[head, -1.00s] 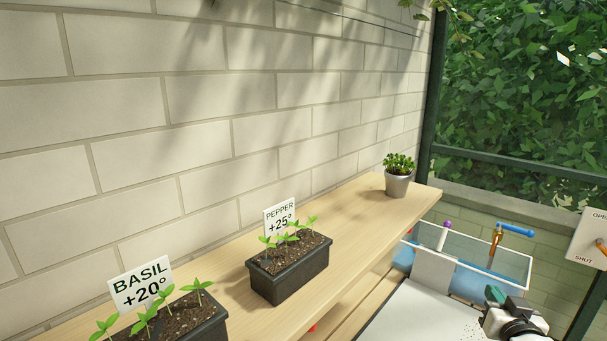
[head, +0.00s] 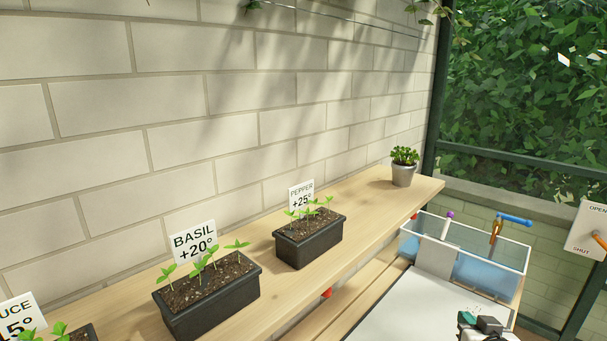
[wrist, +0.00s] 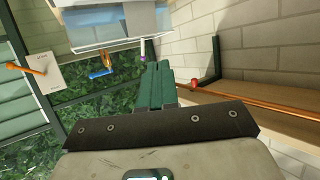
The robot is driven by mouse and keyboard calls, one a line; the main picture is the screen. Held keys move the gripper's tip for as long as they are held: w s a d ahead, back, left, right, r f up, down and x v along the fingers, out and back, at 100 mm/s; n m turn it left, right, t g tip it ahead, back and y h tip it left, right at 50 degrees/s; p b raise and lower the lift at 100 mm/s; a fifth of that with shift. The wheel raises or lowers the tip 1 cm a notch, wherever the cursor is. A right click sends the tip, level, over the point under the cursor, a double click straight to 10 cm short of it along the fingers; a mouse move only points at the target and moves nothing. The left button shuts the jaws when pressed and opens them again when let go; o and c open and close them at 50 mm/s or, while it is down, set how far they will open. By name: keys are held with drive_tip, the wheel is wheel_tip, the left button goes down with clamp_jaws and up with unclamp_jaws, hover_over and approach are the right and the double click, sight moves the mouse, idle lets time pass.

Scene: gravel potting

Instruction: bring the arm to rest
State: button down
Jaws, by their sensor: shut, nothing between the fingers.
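My gripper (wrist: 156,86) shows in the wrist view, with its green fingers together and nothing between them. It is held in the air, apart from the shelf and the water tank. In the head view a part of my arm shows at the bottom right edge, over the white work surface (head: 415,312). The fingertips are hard to make out there.
A wooden shelf (head: 372,222) along the brick wall bears a basil planter (head: 210,305), a pepper planter (head: 312,245) and a small potted plant (head: 403,174). A water tank (head: 490,268) stands beyond the work surface. An OPEN/SHUT lever panel (head: 590,228) is at right.

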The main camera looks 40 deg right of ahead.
drive_tip(key=a+f+n+g+y, duration=0.1)
drive_tip(key=a+f+n+y, duration=0.1)
drive_tip(key=a+f, duration=0.3)
drive_tip(key=a+f+n+g+y, duration=0.2)
drive_tip(key=a+f+n+y, duration=0.1)
drive_tip(key=a, duration=0.8)
drive_tip(key=a+f+n+g+y, duration=0.2)
drive_tip(key=a+f+y, duration=0.2)
drive_tip(key=a+f, duration=0.3)
drive_tip(key=shift+s+a+f+n, duration=0.1)
drive_tip(key=shift+a+n, duration=0.05)
drive_tip(key=shift+a, duration=0.35)
drive_tip(key=shift+s+a+f+n, duration=0.1)
drive_tip(key=shift+a+n, duration=0.05)
drive_tip(key=shift+a, duration=0.3)
drive_tip(key=s+a+g, duration=0.1)
drive_tip(key=s+a+f+n+g+y, duration=0.1)
drive_tip(key=s+a, duration=0.1)
drive_tip(key=s+a+f+n, duration=0.1)
drive_tip(key=a, duration=0.1)
drive_tip(key=shift+s+a+g, duration=0.25)
drive_tip(key=shift+s+g, duration=0.1)
drive_tip(key=shift+g, duration=0.05)
drive_tip(key=shift+r, duration=0.1)
